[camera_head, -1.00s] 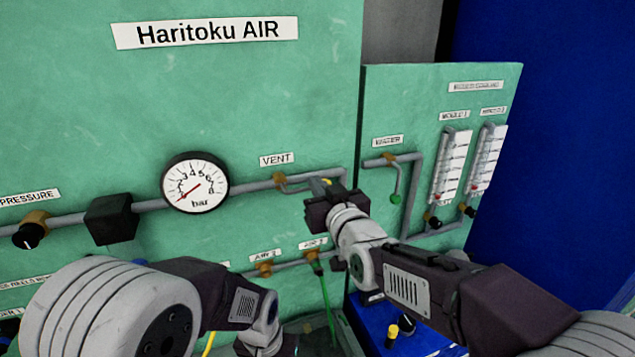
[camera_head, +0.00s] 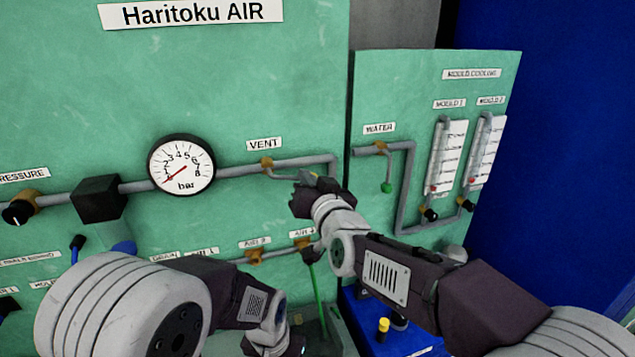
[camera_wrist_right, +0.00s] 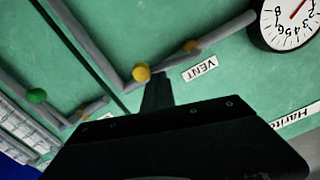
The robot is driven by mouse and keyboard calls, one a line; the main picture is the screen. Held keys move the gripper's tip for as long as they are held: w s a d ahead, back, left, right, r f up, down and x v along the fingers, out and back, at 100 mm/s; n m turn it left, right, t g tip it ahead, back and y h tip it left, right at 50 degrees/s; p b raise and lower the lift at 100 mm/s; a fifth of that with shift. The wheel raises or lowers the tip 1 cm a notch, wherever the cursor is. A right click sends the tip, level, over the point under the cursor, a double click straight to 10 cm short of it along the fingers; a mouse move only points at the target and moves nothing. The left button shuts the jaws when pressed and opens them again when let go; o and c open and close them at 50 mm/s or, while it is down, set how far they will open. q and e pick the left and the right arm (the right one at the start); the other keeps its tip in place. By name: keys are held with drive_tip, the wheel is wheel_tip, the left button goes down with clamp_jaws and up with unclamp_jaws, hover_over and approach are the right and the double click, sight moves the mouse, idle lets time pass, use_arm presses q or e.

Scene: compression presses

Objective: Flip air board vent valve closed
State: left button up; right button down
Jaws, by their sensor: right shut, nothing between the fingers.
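The vent valve (camera_head: 266,163) is a brass body on the grey pipe under the VENT label (camera_head: 264,144). Its thin handle runs right, roughly along the pipe and just below it. The handle's yellow knob (camera_wrist_right: 141,73) shows in the right wrist view, close to my right fingertips; I cannot tell whether they touch. The brass body (camera_wrist_right: 191,46) also shows there. My right gripper (camera_head: 308,182) is shut and empty at the handle's end, partly hiding it; its dark fingers also show in the wrist view (camera_wrist_right: 157,92). My left arm is low; its gripper (camera_head: 277,347) is mostly cut off.
A pressure gauge (camera_head: 181,177) sits left of the valve. The water valve (camera_head: 381,148) with a green knob and flow meters (camera_head: 450,157) are on the right panel. Lower air valves (camera_head: 302,244) and a green hose (camera_head: 318,300) are below my right gripper.

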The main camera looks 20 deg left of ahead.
drive_tip(key=s+a+f+m+b, duration=0.2)
drive_tip(key=a+f+m+b, duration=0.2)
drive_tip(key=m+b, duration=0.9)
drive_tip(key=shift+s+a+f+m+y, duration=0.2)
drive_tip(key=shift+s+f+m+y, duration=0.15)
drive_tip(key=shift+f+m, duration=0.6)
drive_tip(key=shift+f, duration=0.25)
drive_tip(key=shift+w, duration=0.15)
